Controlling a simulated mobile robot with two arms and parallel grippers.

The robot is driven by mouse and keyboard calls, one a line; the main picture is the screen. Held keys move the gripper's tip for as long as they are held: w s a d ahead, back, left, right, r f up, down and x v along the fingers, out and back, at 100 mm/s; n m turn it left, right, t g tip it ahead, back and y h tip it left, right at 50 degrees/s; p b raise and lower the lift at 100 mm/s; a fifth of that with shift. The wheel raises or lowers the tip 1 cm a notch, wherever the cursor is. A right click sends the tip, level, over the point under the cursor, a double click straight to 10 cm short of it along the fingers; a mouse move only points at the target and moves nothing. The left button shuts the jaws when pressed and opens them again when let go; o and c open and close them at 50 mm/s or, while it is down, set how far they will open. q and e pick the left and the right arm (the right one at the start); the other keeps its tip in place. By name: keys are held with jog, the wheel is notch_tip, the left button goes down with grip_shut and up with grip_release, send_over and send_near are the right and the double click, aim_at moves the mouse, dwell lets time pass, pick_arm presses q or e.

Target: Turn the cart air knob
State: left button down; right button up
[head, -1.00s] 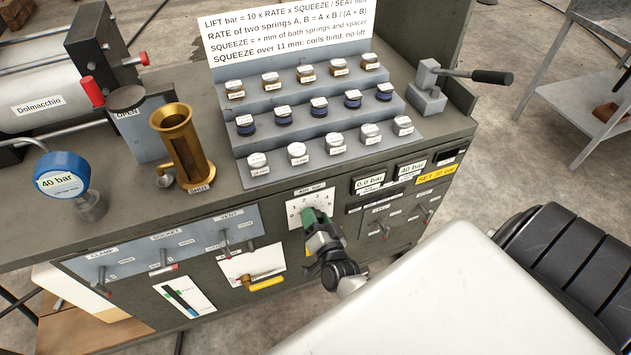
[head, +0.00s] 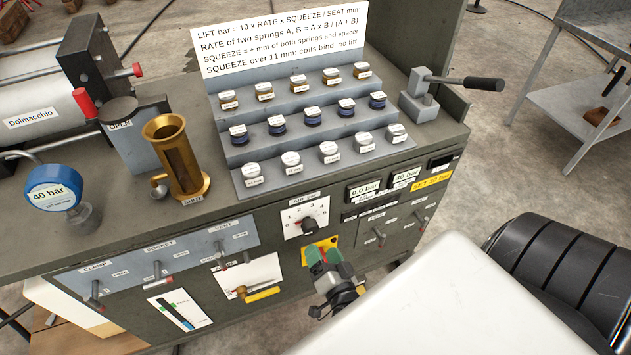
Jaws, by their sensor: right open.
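The air knob (head: 309,225) is a small dark knob on a white dial plate (head: 291,231) with numbers, on the cart's front face. It is in plain view, but its exact setting is too small to read. My right gripper (head: 321,256), with green fingertips, is open just below the dial plate and apart from the knob. It covers part of a yellow plate (head: 331,242) on the cart front. The gap between its fingers is hard to see. My left gripper is not in view.
Displays right of the dial read 0.0 bar (head: 363,191) and 40 bar (head: 405,176), above a yellow SET 30 bar label (head: 431,181). Small levers (head: 157,272) stick out at the left. A yellow-handled lever (head: 262,294) is left of my gripper.

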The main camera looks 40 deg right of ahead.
jog(key=shift+v, duration=1.35)
jog(key=shift+f, duration=0.1)
jog(key=s+a+f+n+g+y, duration=0.1)
jog(key=s+f+n+g, duration=0.2)
jog(key=s+f, duration=0.3)
jog(key=s+a+f+n+g+y, duration=0.2)
jog(key=s+f+n+g, duration=0.2)
jog(key=f, duration=0.8)
jog(key=s+a+f+n+g+y, duration=0.1)
jog(key=s+f+n+g, duration=0.3)
jog(key=s+f, duration=0.3)
notch_tip(320, 180, down, 2)
jog(key=shift+s+a+f+g+y, duration=0.15)
jog(key=shift+s+a+g+y, duration=0.2)
jog(key=shift+g, duration=0.25)
jog(key=s+f+n+g, duration=0.1)
jog(key=s, duration=0.2)
jog(key=s+d+f+n+g, duration=0.1)
jog(key=s+g, duration=0.1)
jog(key=s, duration=0.1)
jog(key=s+d+f+n+g, duration=0.1)
jog(key=s+f, duration=0.1)
jog(key=s, duration=0.2)
jog(key=shift+d, duration=0.25)
jog(key=shift+c, duration=0.2)
